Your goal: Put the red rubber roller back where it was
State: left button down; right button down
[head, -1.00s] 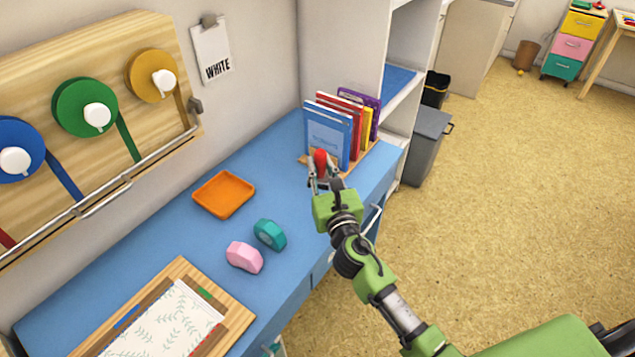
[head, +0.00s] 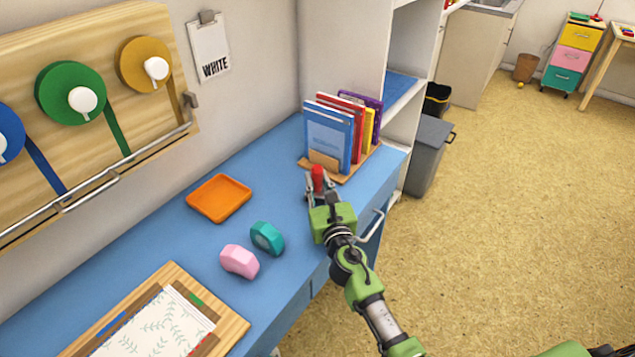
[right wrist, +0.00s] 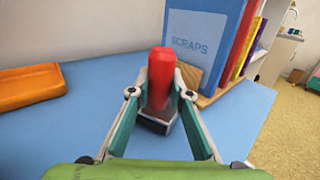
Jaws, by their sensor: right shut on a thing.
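The red rubber roller (head: 318,176) is held upright over the blue desk, in front of the book rack. In the right wrist view the red roller (right wrist: 160,75) stands between the two fingers, with a dark grey block at its lower end close to the desktop. I cannot tell whether that block touches the desk. My right gripper (head: 317,187) is shut on the roller; its green fingers also show in the right wrist view (right wrist: 160,97). My left gripper is not in view.
A wooden rack (head: 345,176) with several books stands just behind the roller. An orange tray (head: 218,198), a teal block (head: 267,238) and a pink block (head: 240,261) lie to the left. A wooden board with paper (head: 232,328) is at the front left.

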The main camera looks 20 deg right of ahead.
jog(key=shift+f, duration=0.2)
jog(key=c, duration=1.9)
grip_release()
jog(key=shift+r, duration=0.2)
jog(key=shift+s, duration=0.2)
jog(key=s, duration=1.1)
jog(key=shift+s+a+f, duration=0.1)
jog(key=shift+s+a, duration=0.2)
jog(key=shift+a, duration=0.05)
